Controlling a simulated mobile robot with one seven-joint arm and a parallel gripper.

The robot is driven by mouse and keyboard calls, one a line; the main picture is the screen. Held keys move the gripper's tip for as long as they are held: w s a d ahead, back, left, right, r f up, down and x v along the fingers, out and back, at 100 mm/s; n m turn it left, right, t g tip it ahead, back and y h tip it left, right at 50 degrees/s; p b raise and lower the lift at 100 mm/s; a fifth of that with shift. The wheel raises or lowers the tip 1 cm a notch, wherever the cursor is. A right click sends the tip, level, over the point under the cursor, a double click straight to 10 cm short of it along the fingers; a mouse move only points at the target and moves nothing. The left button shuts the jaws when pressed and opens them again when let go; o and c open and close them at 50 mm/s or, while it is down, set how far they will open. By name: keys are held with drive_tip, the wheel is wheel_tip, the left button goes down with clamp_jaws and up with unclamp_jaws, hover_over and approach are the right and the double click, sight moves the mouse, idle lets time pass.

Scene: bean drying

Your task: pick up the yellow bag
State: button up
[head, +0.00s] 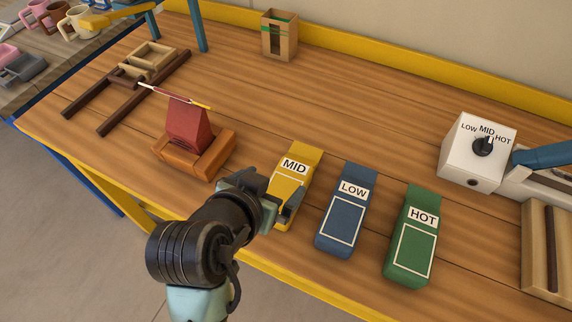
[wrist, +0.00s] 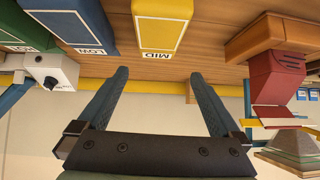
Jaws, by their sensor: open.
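The yellow bag (head: 289,183) labelled MID lies on the wooden table, leftmost in a row of three bags. My gripper (head: 273,190) is open at the bag's near left part, and one finger covers some of the bag in the head view. In the wrist view, which appears upside down, the yellow bag (wrist: 162,35) shows just beyond and between the two fingertips of my gripper (wrist: 160,72). No contact can be made out. The bag's near left side is hidden by my gripper.
The blue LOW bag (head: 345,212) and green HOT bag (head: 411,238) lie to the right. A white dial box (head: 477,152) stands at right. The table's back middle is clear.

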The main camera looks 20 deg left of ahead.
sight(290, 181)
drive_tip(key=shift+s+d+f+g+h+p, duration=0.1)
drive_tip(key=shift+s+g+h+p, duration=0.1)
drive_tip(key=shift+s, duration=0.2)
drive_tip(key=shift+s+f+g+h+p, duration=0.1)
drive_tip(key=shift+s+g+p, duration=0.1)
drive_tip(key=shift+s, duration=0.2)
drive_tip(key=x, duration=1.3)
drive_tip(key=shift+s+f+b, duration=0.2)
drive_tip(key=shift+b, duration=0.2)
drive_tip(key=shift+r, duration=0.1)
drive_tip(key=c, duration=1.3)
drive_tip(key=shift+c, duration=0.2)
wheel_tip(290, 181, up, 10)
drive_tip(key=shift+p, duration=0.4)
